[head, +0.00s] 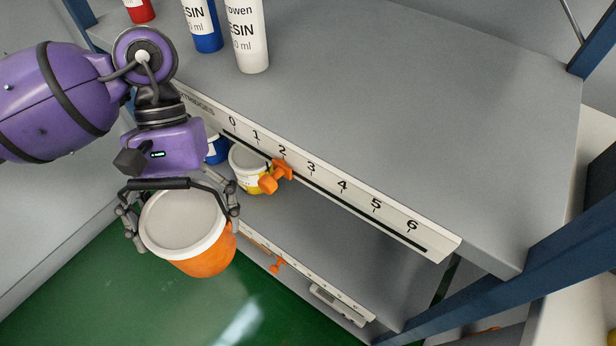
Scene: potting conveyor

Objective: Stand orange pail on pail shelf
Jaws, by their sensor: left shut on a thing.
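The orange pail (208,259) has a pale lid and hangs in my left gripper (180,208). The gripper's fingers are shut around the pail near its rim, one on each side. The pail is slightly tilted in the picture and is out in front of the rack, over the green floor. The lower shelf (315,232) lies to the right of the pail, under the upper shelf; it bears a yellow pail (248,180) with a white lid and a blue pail (217,148) partly hidden by my gripper. My right gripper is not in view.
The upper shelf (440,100) has a numbered front strip (330,178) and an orange slider (274,176). Several resin cartridges (248,40) stand at its left end. A blue post (480,285) rises at the right. The lower shelf's middle and right look clear.

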